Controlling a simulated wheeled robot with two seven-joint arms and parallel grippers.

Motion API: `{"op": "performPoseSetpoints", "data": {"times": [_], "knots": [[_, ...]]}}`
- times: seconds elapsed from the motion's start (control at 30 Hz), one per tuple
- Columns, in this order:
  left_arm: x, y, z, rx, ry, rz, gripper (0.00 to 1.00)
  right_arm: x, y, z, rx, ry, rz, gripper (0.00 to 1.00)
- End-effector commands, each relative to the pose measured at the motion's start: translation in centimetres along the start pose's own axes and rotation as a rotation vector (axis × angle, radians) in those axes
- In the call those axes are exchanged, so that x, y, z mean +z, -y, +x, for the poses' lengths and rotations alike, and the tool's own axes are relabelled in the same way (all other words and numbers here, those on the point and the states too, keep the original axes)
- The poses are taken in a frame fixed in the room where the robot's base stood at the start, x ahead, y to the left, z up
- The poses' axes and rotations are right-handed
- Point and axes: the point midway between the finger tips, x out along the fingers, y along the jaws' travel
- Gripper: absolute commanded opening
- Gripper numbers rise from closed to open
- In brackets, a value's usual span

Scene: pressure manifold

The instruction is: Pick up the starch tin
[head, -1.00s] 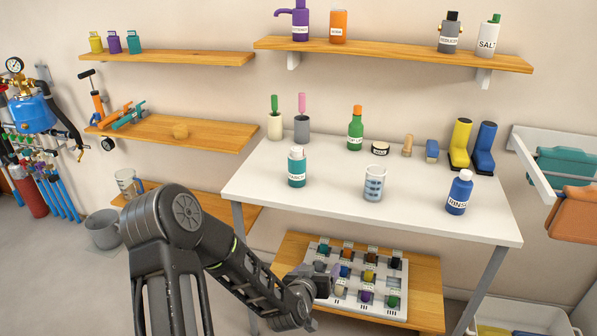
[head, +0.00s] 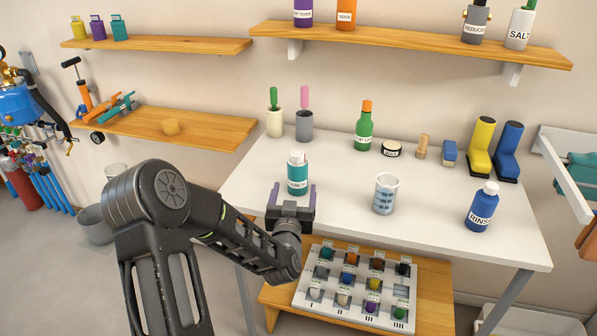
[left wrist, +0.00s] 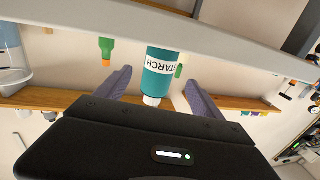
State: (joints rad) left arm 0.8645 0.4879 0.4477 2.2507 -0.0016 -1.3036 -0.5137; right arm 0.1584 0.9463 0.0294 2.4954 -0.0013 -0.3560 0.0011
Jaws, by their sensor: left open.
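The starch tin (head: 297,176) is a teal bottle with a white cap and a white label. It stands upright on the white table (head: 340,212), near its front left. My left gripper (head: 291,188) is open at the table's front edge, just in front of the tin. In the left wrist view the starch tin (left wrist: 159,72) appears upside down, centred between the two spread purple-grey fingers (left wrist: 160,88). I cannot tell whether the fingers are beside the tin or short of it; no contact shows. My right gripper is not in view.
A glass beaker (head: 385,194) and a blue rinse bottle (head: 482,207) stand to the right of the tin. A green bottle (head: 364,130) and two brush holders stand behind. A rack of small coloured items (head: 357,285) sits on the lower shelf beneath.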

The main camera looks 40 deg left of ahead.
Motion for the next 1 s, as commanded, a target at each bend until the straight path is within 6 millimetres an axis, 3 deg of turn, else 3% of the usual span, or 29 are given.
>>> {"op": "performPoseSetpoints", "data": {"times": [0.17, 0.43, 0.77, 1.0], "knots": [[0.0, 0.0, 0.1, 0.000, 0.001, -0.001, 0.77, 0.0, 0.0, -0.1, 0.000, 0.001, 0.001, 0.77], [0.0, 0.0, 2.5, 0.000, 0.001, -0.002, 0.77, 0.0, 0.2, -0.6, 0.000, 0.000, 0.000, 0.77], [0.0, 0.0, 2.8, 0.000, 0.001, -0.001, 0.77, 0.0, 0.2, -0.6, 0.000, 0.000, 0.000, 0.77], [-0.3, -0.1, 5.5, -0.001, 0.003, -0.004, 0.77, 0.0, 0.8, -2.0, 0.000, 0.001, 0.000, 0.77]]}}
